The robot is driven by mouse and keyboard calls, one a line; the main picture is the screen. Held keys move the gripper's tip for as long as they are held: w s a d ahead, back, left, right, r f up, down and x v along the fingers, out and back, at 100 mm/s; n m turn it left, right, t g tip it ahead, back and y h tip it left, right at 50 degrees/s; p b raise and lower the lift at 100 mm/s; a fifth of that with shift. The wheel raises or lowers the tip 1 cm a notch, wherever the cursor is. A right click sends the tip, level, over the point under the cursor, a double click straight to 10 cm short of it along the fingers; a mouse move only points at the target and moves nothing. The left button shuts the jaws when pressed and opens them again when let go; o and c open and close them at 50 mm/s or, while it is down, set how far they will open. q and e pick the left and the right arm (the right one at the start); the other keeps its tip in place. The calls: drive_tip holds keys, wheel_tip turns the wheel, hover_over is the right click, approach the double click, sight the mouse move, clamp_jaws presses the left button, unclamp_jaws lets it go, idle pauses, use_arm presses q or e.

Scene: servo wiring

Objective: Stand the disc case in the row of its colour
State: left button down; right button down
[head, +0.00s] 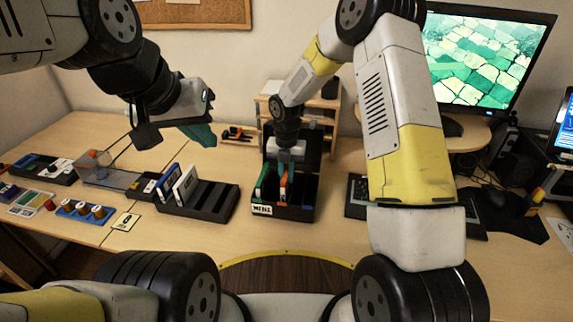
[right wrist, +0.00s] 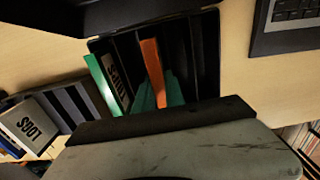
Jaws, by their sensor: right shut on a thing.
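An orange disc case (head: 283,188) is upright in the black slotted box (head: 295,213) in the middle of the table. In the right wrist view the orange case (right wrist: 152,70) stands between the teal fingers of my right gripper (right wrist: 157,93), which is shut on it. My right gripper (head: 288,168) reaches down into the box from behind. A green case (head: 262,185) stands in the box to the left; it also shows in the right wrist view (right wrist: 104,84). Whether the orange case touches the slot floor is hidden. My left gripper (head: 200,134) hangs high at the left, away from the cases.
A second black rack (head: 215,201) left of the box holds a blue case (head: 168,181) and a white case (head: 186,184); its right slots are empty. A keyboard (head: 358,190) lies right of the box. Trays and small parts fill the far left.

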drive_tip(key=shift+f, duration=0.85)
drive_tip(key=c, duration=1.4)
unclamp_jaws()
drive_tip(key=shift+f, duration=0.1)
